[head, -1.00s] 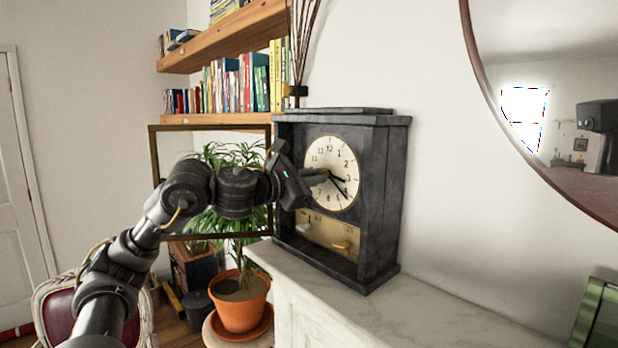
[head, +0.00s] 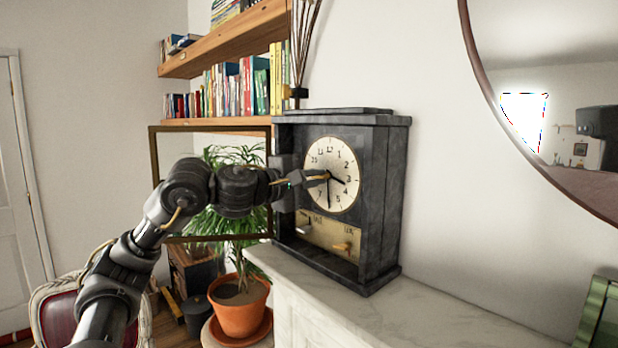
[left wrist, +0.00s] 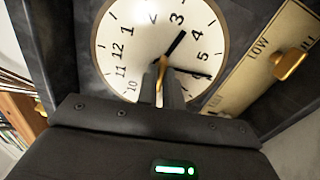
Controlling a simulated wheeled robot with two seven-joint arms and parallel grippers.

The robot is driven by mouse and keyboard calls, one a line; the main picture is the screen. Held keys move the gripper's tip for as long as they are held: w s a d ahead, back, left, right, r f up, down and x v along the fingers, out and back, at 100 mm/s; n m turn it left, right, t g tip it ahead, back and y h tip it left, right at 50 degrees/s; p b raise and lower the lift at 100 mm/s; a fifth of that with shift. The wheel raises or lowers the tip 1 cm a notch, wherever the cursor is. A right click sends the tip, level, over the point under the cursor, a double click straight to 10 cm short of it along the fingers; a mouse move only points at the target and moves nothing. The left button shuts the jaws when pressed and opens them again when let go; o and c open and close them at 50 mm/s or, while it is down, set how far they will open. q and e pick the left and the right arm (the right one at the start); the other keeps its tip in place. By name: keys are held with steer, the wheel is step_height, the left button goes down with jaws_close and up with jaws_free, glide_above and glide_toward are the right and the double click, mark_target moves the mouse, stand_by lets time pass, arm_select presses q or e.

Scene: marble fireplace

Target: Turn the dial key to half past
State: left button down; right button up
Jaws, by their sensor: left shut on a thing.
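The dark mantel clock (head: 383,190) stands on the marble mantel with its round cream dial (head: 344,160) facing left. My left gripper (head: 321,175) reaches in from the left, its fingers at the dial's centre. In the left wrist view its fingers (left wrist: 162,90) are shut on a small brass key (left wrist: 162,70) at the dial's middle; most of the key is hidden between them. The long hand (head: 328,194) points down at about 6. The short hand (head: 339,180) points between 3 and 4. My right gripper is not in view.
Below the dial is a brass panel (head: 324,230) with small knobs and lettering. A potted plant (head: 240,310) stands below and left of the mantel (head: 310,298). Bookshelves (head: 225,122) are behind, a round mirror (head: 570,110) at right.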

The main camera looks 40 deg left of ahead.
arm_select(q)
steer(key=shift+a+r+m, duration=0.1)
steer(key=shift+r+m, duration=0.25)
steer(key=shift+m, duration=0.15)
steer(key=c, duration=1.6)
jaws_free()
steer(key=shift+o, duration=0.3)
steer(key=shift+f, duration=0.15)
steer(key=shift+s+f, duration=0.1)
steer(key=s+b, duration=0.3)
steer(key=s, duration=0.8)
steer(key=shift+a+b, duration=0.35)
steer(key=shift+a, duration=0.05)
steer(key=shift+w, duration=0.1)
